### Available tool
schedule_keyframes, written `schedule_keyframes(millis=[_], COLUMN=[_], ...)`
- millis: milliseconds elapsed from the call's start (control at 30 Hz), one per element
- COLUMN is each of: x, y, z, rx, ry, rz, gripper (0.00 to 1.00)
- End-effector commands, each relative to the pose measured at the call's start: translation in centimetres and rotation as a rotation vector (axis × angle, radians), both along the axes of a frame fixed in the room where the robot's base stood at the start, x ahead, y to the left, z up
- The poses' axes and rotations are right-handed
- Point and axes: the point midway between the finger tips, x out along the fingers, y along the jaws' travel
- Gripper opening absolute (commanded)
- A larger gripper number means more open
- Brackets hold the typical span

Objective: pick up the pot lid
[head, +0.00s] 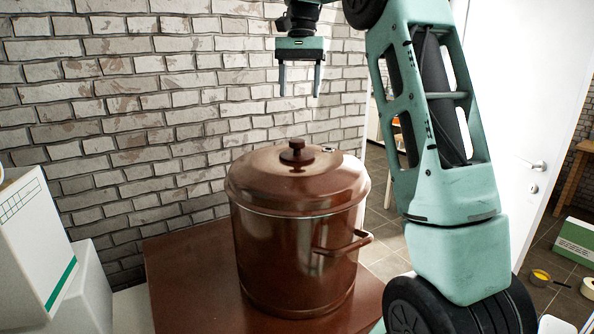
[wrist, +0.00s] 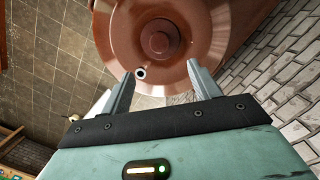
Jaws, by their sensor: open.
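The pot lid (head: 285,176) is brown, domed and glossy, with a dark round knob (head: 297,151) on top. It sits on a large brown pot (head: 292,250) with a side handle (head: 345,243). My gripper (head: 300,95) is open and empty, pointing down above the lid, with a clear gap between fingertips and knob. In the wrist view the lid (wrist: 185,58) and its knob (wrist: 160,40) lie just beyond the fingers of my gripper (wrist: 158,75). A small round pale-rimmed part (wrist: 140,73) shows on the lid near the left finger.
The pot stands on a brown tabletop (head: 190,275). A brick wall (head: 150,110) is close behind. White boxes (head: 35,235) stand at the left. A white door (head: 530,90) and a green-and-white box (head: 577,243) on the tiled floor are at the right.

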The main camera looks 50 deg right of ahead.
Motion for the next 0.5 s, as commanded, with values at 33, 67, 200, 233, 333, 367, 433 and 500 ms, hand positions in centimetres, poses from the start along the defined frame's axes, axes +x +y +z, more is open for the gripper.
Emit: schedule_keyframes(millis=[33, 67, 200, 233, 333, 367, 433, 500], x=[-0.1, -0.2, -0.4, -0.4, -0.5, -0.5, -0.5, -0.5], y=[0.2, 0.2, 0.6, 0.7, 0.8, 0.8, 0.9, 1.0], z=[-0.9, -1.5, -3.9, -4.4, -5.7, -6.0, -6.5, -6.8], rx=[0.002, 0.002, 0.002, 0.002, 0.000, 0.001, 0.000, 0.000], ry=[0.004, 0.002, 0.003, 0.002, 0.001, 0.002, 0.000, 0.000], rz=[0.000, 0.001, 0.001, 0.001, 0.001, 0.001, 0.002, 0.002], gripper=[0.62, 0.62, 0.62, 0.62, 0.62, 0.62, 0.62, 0.62])
